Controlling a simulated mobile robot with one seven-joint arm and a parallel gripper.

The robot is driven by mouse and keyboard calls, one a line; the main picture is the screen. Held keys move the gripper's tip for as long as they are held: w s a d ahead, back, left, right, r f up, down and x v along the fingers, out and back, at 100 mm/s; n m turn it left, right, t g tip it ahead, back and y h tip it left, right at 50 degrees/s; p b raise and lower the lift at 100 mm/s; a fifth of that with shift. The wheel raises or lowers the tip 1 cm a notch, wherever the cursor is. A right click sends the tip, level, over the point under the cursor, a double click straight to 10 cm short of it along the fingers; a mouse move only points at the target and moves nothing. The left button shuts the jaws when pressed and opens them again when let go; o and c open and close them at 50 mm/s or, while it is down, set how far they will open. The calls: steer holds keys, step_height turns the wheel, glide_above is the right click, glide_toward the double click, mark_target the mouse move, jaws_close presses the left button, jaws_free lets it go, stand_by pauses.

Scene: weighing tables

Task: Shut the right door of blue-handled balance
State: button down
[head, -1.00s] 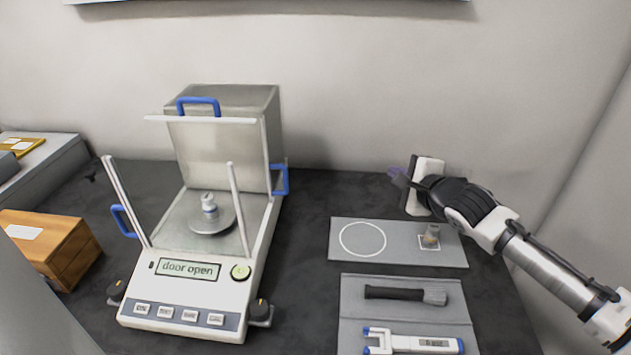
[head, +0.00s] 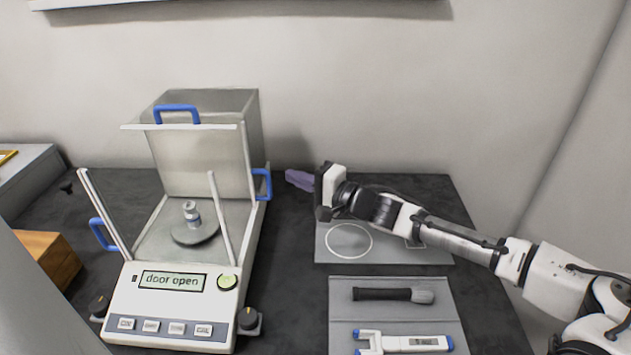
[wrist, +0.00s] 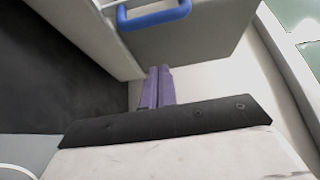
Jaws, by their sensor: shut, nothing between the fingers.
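The blue-handled balance (head: 172,306) stands on the dark table, and its display reads "door open". A weight (head: 191,214) sits on its round pan (head: 195,232). The right door's blue handle (head: 262,184) is at the back of the right side, and that side is open in front of it. A blue handle, seemingly this one, is at the top of the wrist view (wrist: 153,18) on a grey panel. My gripper (head: 300,179) is to the right of the handle, apart from it. Its purple fingers (wrist: 156,88) are together and empty.
Right of the balance lie a grey mat (head: 385,257) with a white circle and a tray (head: 398,310) with a brush (head: 393,295) and a blue-ended instrument (head: 403,343). A wooden box (head: 50,257) is at the left. The wall is close behind.

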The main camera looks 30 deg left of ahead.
steer(key=s+p, duration=0.1)
steer(key=s, duration=0.1)
steer(key=s+a, duration=0.1)
steer(key=shift+s+a+p, duration=0.15)
steer(key=shift+s+p, duration=0.2)
